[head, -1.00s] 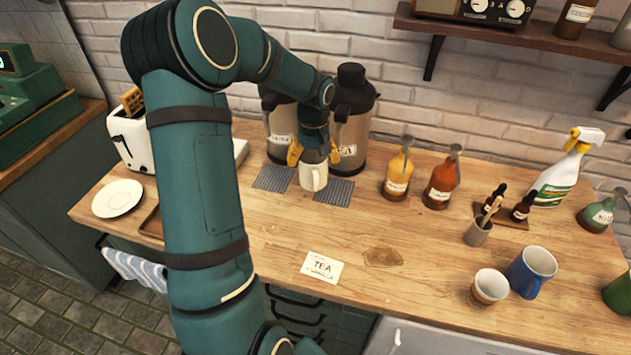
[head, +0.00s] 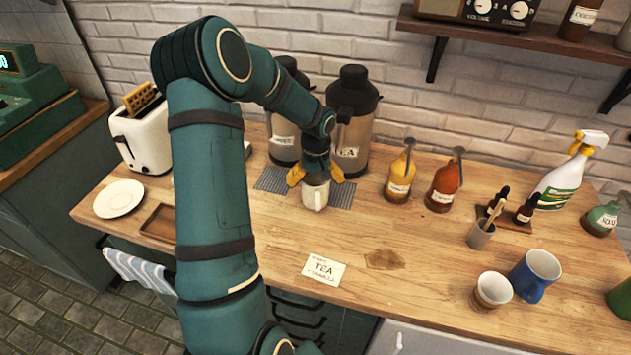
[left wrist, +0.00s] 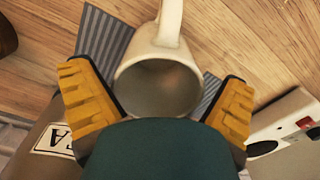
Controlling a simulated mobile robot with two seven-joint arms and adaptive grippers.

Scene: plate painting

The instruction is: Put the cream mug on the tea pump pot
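The cream mug (head: 315,196) is between the fingers of my left gripper (head: 316,178), in front of the two pump pots. The left wrist view shows the mug (left wrist: 160,85) from above, empty inside, its handle facing the robot's side. The tea pump pot (head: 353,125), steel-brown with a black top and a TEA label, stands behind and right of the mug. My right gripper is not in view.
Two grey ribbed mats (head: 272,179) (head: 343,194) lie before the pots. Another pump pot (head: 284,138) stands left of the tea pot, partly behind my arm. Amber (head: 400,178) and red (head: 443,187) pump bottles stand right. A TEA card (head: 323,270) lies on clear counter.

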